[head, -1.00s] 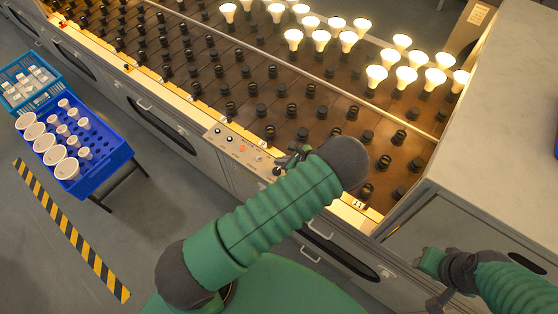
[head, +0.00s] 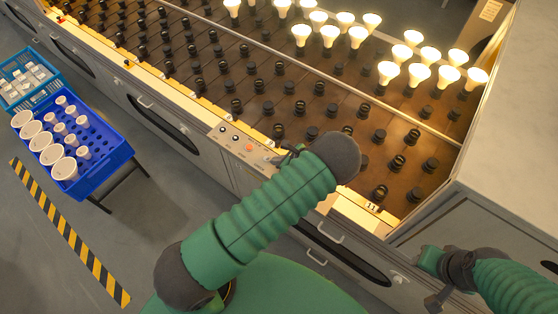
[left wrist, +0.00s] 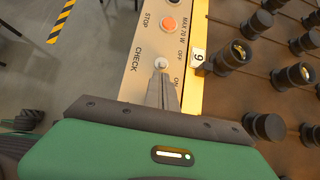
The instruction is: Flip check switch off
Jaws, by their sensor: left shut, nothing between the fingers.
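The check switch (left wrist: 160,63) is a small pale round fitting on the control panel (left wrist: 143,45) in the left wrist view, between the CHECK label and the OFF and ON labels. My left gripper (left wrist: 163,80) is shut and empty, its fingertips right at the near, ON side of the switch. Whether they touch it, and which way its lever points, I cannot tell. In the head view the left gripper (head: 289,155) is at the right end of the panel (head: 232,136), partly hidden by my forearm. My right gripper (head: 430,261) is at the lower right, its jaws unclear.
A red-orange STOP button (left wrist: 170,24) sits beyond the switch. Rows of black sockets (left wrist: 290,75) lie to the right, near the number 9 tag (left wrist: 199,63). Lit bulbs (head: 420,73) stand at the back right. A blue crate (head: 98,172) of bulbs stands left.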

